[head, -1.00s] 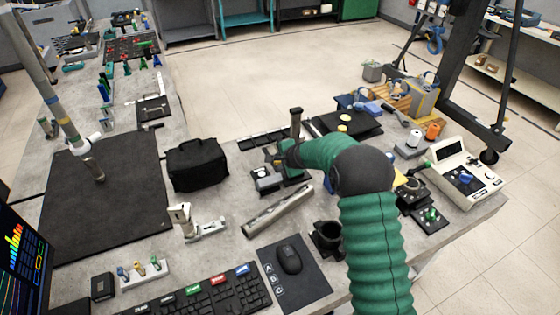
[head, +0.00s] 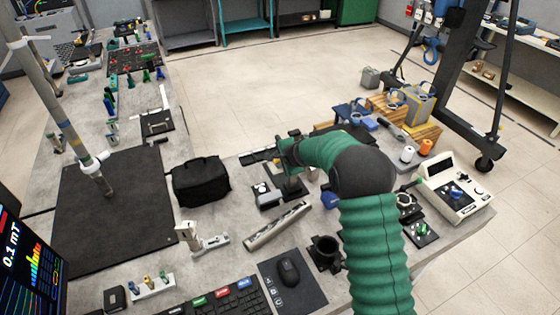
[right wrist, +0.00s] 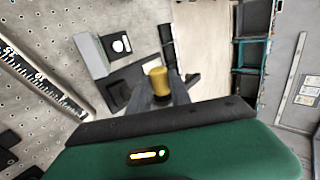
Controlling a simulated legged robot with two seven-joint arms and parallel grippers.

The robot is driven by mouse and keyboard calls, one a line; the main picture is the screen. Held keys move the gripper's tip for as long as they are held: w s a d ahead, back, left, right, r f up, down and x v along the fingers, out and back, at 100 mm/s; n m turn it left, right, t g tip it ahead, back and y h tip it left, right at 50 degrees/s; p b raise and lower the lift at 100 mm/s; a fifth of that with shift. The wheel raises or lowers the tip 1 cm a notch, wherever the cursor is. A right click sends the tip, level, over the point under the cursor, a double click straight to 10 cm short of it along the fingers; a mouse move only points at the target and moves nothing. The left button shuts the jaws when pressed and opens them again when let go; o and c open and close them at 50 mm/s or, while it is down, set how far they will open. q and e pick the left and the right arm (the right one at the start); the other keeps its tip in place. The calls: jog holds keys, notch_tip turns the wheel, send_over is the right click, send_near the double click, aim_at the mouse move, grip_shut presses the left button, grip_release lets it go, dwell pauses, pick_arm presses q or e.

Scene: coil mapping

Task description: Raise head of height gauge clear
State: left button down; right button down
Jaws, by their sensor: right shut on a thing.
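The height gauge has a dark base plate (head: 291,189) on the bench, right of the black bag. In the head view its upper part is largely hidden by my right gripper (head: 283,152) and green arm. In the right wrist view, my right gripper (right wrist: 157,92) is shut on a yellow cylindrical knob (right wrist: 158,78), which I take to be part of the gauge head. The dark base (right wrist: 122,88) lies below and beyond the fingers. A small block with a white top (head: 265,193) stands beside the base. My left gripper is not in view.
A slotted metal bar (head: 278,226) and a black cup-like holder (head: 323,250) lie nearer me. A black bag (head: 201,182) stands left. A white console (head: 455,188) is at the right bench edge. A slim pole (head: 62,118) rises over the black mat (head: 112,225).

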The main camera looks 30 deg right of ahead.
jog(key=shift+a, duration=0.15)
jog(key=c, duration=1.5)
grip_release()
jog(key=shift+o, duration=0.2)
jog(key=shift+s+r, duration=0.1)
jog(key=v, duration=1.6)
jog(key=shift+a+r, duration=0.2)
jog(key=shift+s+d, duration=0.1)
jog(key=shift+s, duration=0.05)
jog(key=shift+f, duration=0.1)
jog(key=s+a+f+n+g, duration=0.2)
jog(key=s+a+f+n, duration=0.2)
jog(key=s, duration=0.4)
jog(key=s+a+f+n+g, duration=0.2)
jog(key=s+a+f+n, duration=0.3)
jog(key=s+a+n, duration=0.1)
jog(key=s+a+f+n+g, duration=0.2)
jog(key=s+a+f+n, duration=0.2)
jog(key=s+n, duration=0.4)
jog(key=shift+s+a+f+n, duration=0.15)
jog(key=shift+s+a+n, duration=0.15)
jog(key=shift+s+a, duration=0.4)
